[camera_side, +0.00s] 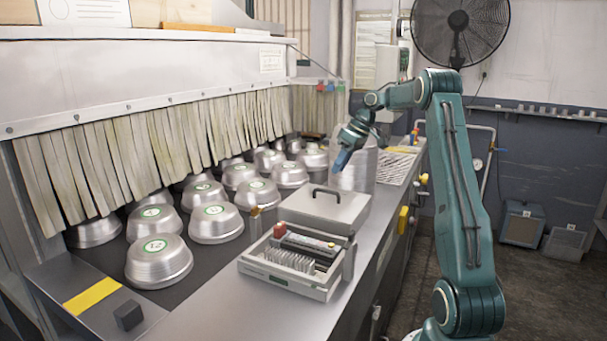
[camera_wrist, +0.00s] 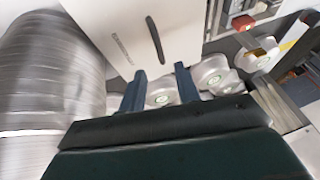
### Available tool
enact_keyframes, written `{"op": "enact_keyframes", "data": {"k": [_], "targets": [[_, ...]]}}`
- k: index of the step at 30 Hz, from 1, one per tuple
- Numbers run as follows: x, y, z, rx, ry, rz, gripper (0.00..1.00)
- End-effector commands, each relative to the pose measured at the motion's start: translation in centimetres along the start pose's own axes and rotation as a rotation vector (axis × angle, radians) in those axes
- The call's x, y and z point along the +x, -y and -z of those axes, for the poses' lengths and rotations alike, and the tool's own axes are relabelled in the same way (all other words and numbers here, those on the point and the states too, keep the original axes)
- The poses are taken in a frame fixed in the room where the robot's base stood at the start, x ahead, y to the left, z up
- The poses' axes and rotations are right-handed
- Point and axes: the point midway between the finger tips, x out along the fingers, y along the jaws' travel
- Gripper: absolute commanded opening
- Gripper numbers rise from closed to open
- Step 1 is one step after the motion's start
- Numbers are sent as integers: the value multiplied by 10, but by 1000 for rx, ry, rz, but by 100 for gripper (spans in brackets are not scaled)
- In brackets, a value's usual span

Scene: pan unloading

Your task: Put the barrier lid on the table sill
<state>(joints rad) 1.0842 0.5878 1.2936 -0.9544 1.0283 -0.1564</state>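The barrier lid, as I take it, is a pale grey lid (camera_side: 318,210) with a black handle, on the back part of an open box (camera_side: 290,285). In the wrist view the lid (camera_wrist: 185,30) is a pale panel ahead of the fingers, its dark handle near its middle. My gripper (camera_side: 342,160) is above and behind the lid in the side view. In the wrist view my gripper (camera_wrist: 160,72) has its two blue fingers apart with nothing between them. The table sill seems to be the bare grey edge strip (camera_side: 215,312) in front of the box.
Several round metal pans (camera_side: 160,262) with green labels stand on the dark belt, below a strip curtain (camera_side: 150,150). A tall metal stack (camera_side: 355,172) stands behind my gripper; a large metal cylinder (camera_wrist: 50,75) fills the wrist view's left. A red knob (camera_side: 279,229) tops the box contents.

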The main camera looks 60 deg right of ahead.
Motion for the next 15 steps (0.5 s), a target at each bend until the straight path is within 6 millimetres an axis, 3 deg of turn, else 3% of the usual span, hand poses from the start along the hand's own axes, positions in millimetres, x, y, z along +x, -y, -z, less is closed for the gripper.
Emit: {"op": "enact_keyframes", "data": {"k": [5, 8, 15], "targets": [[-2, 12, 6, -4, 2, -3, 32], [-4, 30, 14, -8, 4, -9, 32], [-15, 105, 36, -21, 9, -34, 32]]}}
